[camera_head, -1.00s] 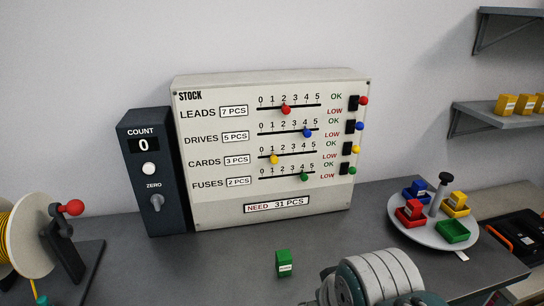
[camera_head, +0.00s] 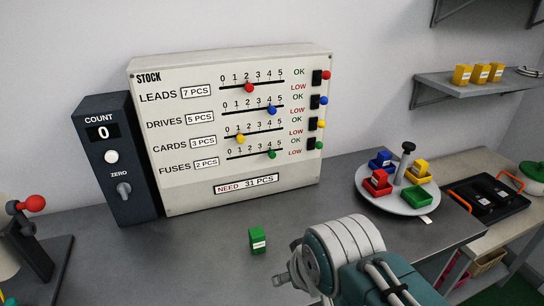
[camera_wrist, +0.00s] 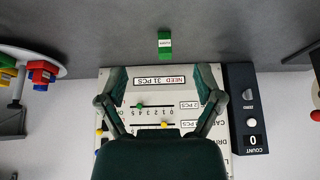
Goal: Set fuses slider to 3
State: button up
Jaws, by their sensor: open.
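The fuses slider is a green knob (camera_head: 272,154) on the lowest track of the white STOCK panel (camera_head: 150,105), by about the 4 mark. In the wrist view, the panel appears upside down and the green knob (camera_wrist: 140,106) shows between the fingers. My gripper (camera_wrist: 162,84) is open and empty, with its two fingers spread in front of the panel's lower part. I cannot tell its exact distance from the knob. In the head view, my arm is at the lower right and the fingertips cannot be made out.
Red (camera_head: 249,88), blue (camera_head: 272,110) and yellow (camera_head: 240,139) knobs sit on the tracks above. A dark COUNT box (camera_head: 118,165) stands left of the panel. A green block (camera_head: 258,240) lies on the bench in front. A round tray (camera_head: 372,200) with coloured bins stands right.

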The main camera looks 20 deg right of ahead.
jog(key=shift+c, duration=0.4)
jog(key=shift+w, duration=0.1)
jog(key=shift+c, duration=1)
jog(key=n+t+h, duration=0.1)
jog(key=t, duration=1.1)
send_near(272, 157)
jog(key=w, duration=0.9)
jog(key=shift+w+d+f, duration=0.1)
jog(key=shift+d+f, duration=0.05)
jog(key=shift+d, duration=0.25)
grip_shut()
